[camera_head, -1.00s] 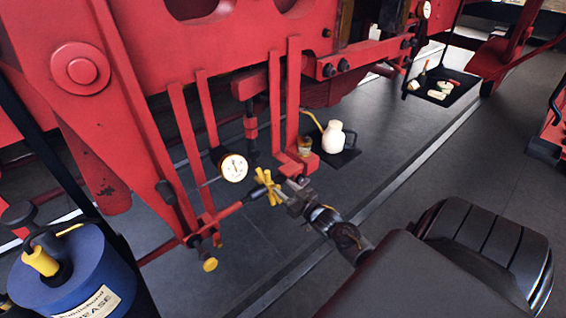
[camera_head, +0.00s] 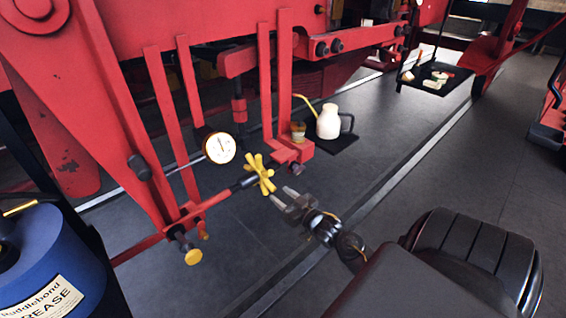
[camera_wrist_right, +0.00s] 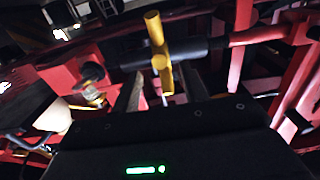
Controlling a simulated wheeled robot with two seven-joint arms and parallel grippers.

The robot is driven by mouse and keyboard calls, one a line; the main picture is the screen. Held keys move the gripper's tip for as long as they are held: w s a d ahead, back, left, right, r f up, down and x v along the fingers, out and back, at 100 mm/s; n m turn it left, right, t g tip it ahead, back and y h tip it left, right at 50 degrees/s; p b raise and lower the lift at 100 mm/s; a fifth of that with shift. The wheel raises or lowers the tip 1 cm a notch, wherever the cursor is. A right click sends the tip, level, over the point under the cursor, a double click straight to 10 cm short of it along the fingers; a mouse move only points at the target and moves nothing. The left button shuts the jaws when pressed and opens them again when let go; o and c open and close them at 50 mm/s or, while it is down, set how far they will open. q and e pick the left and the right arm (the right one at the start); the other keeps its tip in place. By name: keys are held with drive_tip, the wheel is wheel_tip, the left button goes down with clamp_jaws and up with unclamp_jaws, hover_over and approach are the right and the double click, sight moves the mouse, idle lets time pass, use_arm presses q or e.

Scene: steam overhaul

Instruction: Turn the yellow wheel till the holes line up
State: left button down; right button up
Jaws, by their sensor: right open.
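The yellow wheel (camera_head: 259,173) has several stubby spokes and sits on the end of a dark rod joined to a red bar, in the middle of the head view. The right wrist view shows its yellow spokes (camera_wrist_right: 158,50) close up in front of the dark rod. I cannot make out the holes. My left gripper is out of view.
A white dial gauge (camera_head: 220,148) is left of the wheel. Red hangers (camera_head: 284,85) stand behind it. A cream oil can (camera_head: 329,121) and a small jar (camera_head: 298,131) are beyond. A blue grease drum (camera_head: 50,262) is at lower left.

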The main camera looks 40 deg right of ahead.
sight(272, 185)
drive_tip(key=w+b, duration=0.2)
drive_tip(key=w, duration=0.3)
drive_tip(key=shift+f+b, duration=0.1)
drive_tip(key=shift+b, duration=0.2)
drive_tip(key=shift+w, duration=0.5)
drive_tip(key=shift+c, duration=0.3)
clamp_jaws()
idle(0.6)
wheel_tip(272, 185, up, 2)
drive_tip(key=shift+d+r+p, duration=0.15)
drive_tip(key=shift+p, duration=0.75)
drive_tip(key=shift+r+p, duration=0.3)
drive_tip(key=shift+r, duration=0.2)
